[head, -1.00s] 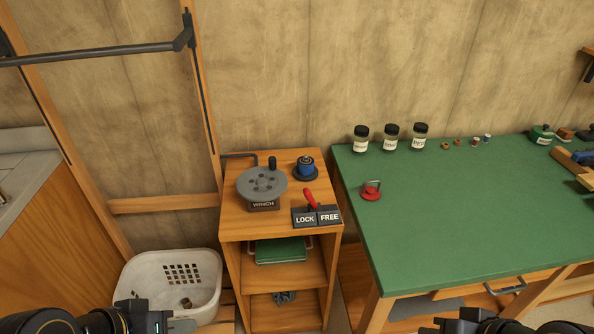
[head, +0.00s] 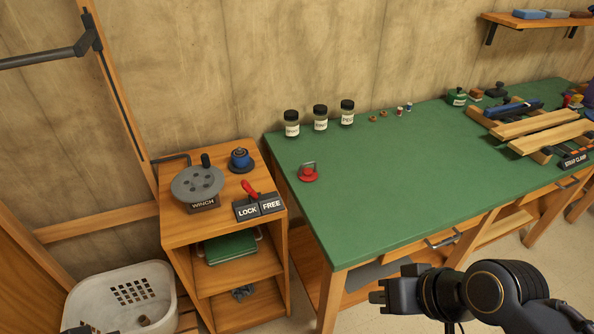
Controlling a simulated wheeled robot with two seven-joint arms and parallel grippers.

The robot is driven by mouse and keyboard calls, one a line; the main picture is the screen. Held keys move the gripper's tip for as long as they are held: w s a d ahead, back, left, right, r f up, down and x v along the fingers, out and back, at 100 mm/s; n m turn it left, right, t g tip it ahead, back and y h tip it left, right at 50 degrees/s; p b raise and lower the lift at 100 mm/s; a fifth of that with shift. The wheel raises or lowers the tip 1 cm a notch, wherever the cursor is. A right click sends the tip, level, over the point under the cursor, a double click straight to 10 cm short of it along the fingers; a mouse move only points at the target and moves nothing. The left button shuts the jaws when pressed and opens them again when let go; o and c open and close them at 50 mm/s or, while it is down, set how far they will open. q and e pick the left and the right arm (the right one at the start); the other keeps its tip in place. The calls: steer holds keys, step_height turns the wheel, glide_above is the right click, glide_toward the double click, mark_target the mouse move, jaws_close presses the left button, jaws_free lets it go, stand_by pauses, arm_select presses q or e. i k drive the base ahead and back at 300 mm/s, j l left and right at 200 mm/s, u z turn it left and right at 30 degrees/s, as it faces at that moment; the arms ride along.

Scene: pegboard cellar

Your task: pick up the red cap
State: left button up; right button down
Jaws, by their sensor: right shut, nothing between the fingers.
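My right gripper (head: 378,291) is in front of the bench at the lower right, pointing left, shut and empty. It is well apart from the cap.
A wooden cabinet (head: 220,275) left of the bench bears a winch (head: 197,185), a blue knob (head: 240,160) and a LOCK/FREE lever (head: 251,192). Several jars (head: 320,118) stand behind the cap. A strap clamp frame (head: 540,130) is at right. The bench middle is clear.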

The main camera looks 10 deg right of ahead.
mark_target(306, 174)
steer(key=i+j, duration=0.1)
steer(key=i, duration=0.75)
